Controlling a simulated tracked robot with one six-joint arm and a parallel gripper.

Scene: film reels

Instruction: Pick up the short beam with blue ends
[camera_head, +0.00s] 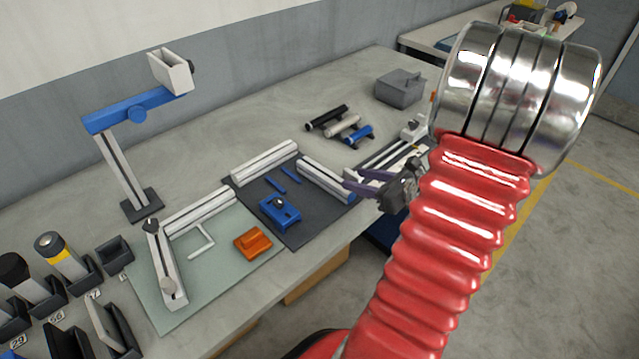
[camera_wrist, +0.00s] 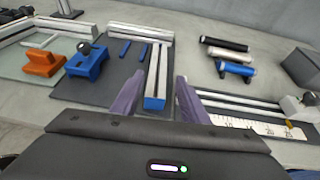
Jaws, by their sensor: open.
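The short beam (camera_head: 322,176) is silver-grey and grooved, with a blue near end. It lies on the dark mat beside the bench's front edge. In the wrist view the beam (camera_wrist: 158,72) shows between my two purple fingers, its blue end toward me. Its far end's colour is not clear. My gripper (camera_head: 352,178) is open at the beam's near end, and it also shows in the wrist view (camera_wrist: 160,82). I cannot tell whether a finger touches the beam.
A longer beam (camera_head: 264,160) lies behind. An orange block (camera_head: 253,242) sits on the green mat. A ruler (camera_wrist: 250,124) and rail lie to the right.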

